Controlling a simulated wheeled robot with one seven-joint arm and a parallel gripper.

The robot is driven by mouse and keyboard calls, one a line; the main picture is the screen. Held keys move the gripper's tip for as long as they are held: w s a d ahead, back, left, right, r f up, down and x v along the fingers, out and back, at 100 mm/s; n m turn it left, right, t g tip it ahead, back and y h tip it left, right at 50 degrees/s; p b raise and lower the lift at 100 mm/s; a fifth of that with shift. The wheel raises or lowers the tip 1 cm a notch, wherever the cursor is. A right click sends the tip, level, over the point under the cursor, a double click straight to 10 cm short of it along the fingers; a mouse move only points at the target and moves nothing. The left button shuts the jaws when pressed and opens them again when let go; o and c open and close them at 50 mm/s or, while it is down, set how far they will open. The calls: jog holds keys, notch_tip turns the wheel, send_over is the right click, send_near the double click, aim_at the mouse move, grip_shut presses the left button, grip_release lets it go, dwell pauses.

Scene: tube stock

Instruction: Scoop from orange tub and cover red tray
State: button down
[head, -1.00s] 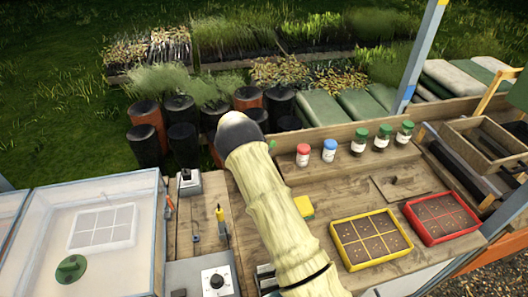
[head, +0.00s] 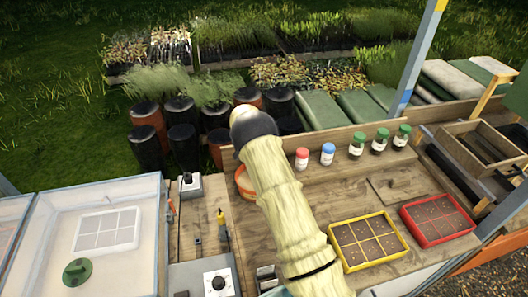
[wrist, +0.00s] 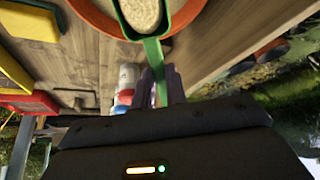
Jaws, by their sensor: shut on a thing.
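My gripper (wrist: 161,84) is shut on the handle of a green scoop (wrist: 154,55) in the wrist view. The scoop's bowl holds pale, grainy material. The bowl is at the orange tub (wrist: 95,16), overlapping its opening; whether it touches the contents I cannot tell. In the head view the orange tub (head: 243,183) shows partly behind my arm, and my gripper and the scoop are hidden. The red tray (head: 437,240), with brown-filled cells, sits at the bench's right. Its red side also shows at the left of the wrist view (wrist: 30,103).
A yellow tray (head: 372,266) with brown-filled cells sits left of the red one. Several capped jars (head: 328,154) stand on a ledge behind. A clear-lidded box (head: 115,245) and a dial unit (head: 216,283) are at the left. Bare bench lies behind the trays.

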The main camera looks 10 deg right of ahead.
notch_tip(320, 180, up, 9)
jog(key=g+y+p, duration=0.2)
jog(key=y+p, duration=0.1)
jog(key=p, duration=0.4)
jog(key=shift+f, duration=0.2)
dwell(0.4)
